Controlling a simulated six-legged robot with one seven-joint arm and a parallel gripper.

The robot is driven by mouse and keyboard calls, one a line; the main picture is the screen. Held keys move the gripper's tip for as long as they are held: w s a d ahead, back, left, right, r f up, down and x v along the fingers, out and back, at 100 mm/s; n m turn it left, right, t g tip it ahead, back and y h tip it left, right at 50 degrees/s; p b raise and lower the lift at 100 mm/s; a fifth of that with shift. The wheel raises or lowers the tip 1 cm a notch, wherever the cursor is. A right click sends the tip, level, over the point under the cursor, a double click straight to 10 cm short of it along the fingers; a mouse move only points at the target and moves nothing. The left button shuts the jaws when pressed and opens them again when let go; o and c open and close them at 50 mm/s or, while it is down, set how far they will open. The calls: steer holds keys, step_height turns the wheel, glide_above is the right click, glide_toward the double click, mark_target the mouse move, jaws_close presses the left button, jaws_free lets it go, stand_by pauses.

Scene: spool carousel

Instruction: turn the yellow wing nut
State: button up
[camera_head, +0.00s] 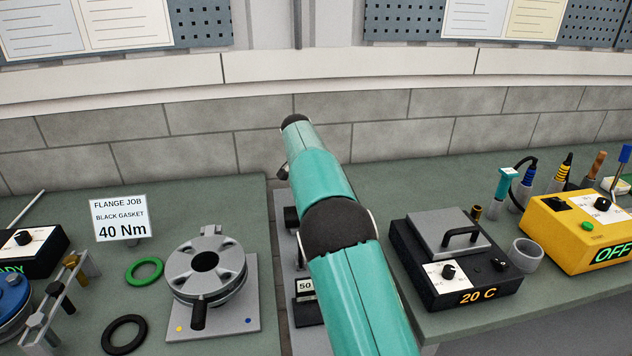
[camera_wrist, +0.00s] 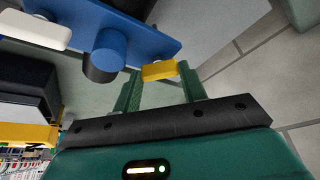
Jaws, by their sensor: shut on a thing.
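The yellow wing nut (camera_wrist: 158,71) shows in the wrist view as a small flat yellow bar near the edge of a blue plate (camera_wrist: 150,32). My gripper (camera_wrist: 159,74) has its two green fingers on either side of the bar, shut on it. The middle of the nut is partly hidden, and its turn angle is hard to judge. A blue cylinder (camera_wrist: 111,47) with a dark end stands out from the plate, left of my fingers. In the head view my teal arm hides my gripper and the wing nut.
In the head view, a left bench holds a grey flange (camera_head: 205,262), a green ring (camera_head: 144,271), a black ring (camera_head: 123,335) and a sign (camera_head: 119,218). A right bench holds a black hot plate (camera_head: 455,268), a grey cup (camera_head: 526,253) and a yellow station (camera_head: 580,235).

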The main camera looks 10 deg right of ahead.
steer(key=m+g, duration=0.1)
steer(key=m, duration=0.1)
steer(key=m+h, duration=0.1)
steer(key=m, duration=0.2)
steer(key=shift+w+g, duration=0.15)
steer(key=shift+g, duration=0.25)
steer(key=shift+m, duration=0.8)
steer(key=o, duration=1)
steer(key=shift+g, duration=0.3)
steer(key=shift+n, duration=0.4)
